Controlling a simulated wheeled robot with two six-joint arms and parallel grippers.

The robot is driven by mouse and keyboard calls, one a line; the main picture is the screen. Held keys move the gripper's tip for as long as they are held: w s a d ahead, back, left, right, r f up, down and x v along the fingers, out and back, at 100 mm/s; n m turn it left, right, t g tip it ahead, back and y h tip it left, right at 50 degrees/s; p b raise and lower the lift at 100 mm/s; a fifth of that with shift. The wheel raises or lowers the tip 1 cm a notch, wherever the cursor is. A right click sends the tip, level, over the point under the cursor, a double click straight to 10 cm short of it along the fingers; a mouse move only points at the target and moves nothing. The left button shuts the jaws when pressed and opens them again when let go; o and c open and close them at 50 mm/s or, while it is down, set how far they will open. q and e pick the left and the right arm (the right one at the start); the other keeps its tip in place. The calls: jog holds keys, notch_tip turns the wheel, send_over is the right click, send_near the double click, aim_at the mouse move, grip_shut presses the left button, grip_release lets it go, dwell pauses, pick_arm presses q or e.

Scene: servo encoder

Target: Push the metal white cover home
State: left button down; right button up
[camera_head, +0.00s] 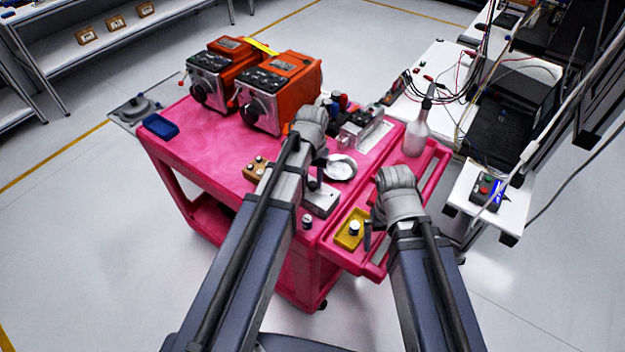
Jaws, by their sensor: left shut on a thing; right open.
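My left gripper (316,177) points down over the front of the pink cart, just above a light grey metal block (322,201). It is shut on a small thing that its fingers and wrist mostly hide. I cannot tell whether this is the metal white cover, or whether it touches the block. My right gripper (373,228) is open, above the cart's front tray. Beside it is a yellow block (346,238) with a small white-topped cylinder (354,227). Another small cylinder (306,221) stands at the cart's front edge.
The pink cart (205,140) also holds two orange machines (290,80), a silver round dish (341,168), a wooden block with knobs (257,168) and a blue tray (160,126). A spray bottle (415,135) stands at right.

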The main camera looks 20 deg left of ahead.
pick_arm(q)
jog(key=c, duration=0.5)
grip_release()
jog(key=shift+c, duration=0.5)
jog(key=shift+r, duration=0.1)
jog(key=shift+r+p, duration=1.15)
jog(key=shift+p, duration=0.1)
notch_tip(320, 180, up, 5)
jog(key=p, duration=0.5)
jog(key=shift+r, duration=0.1)
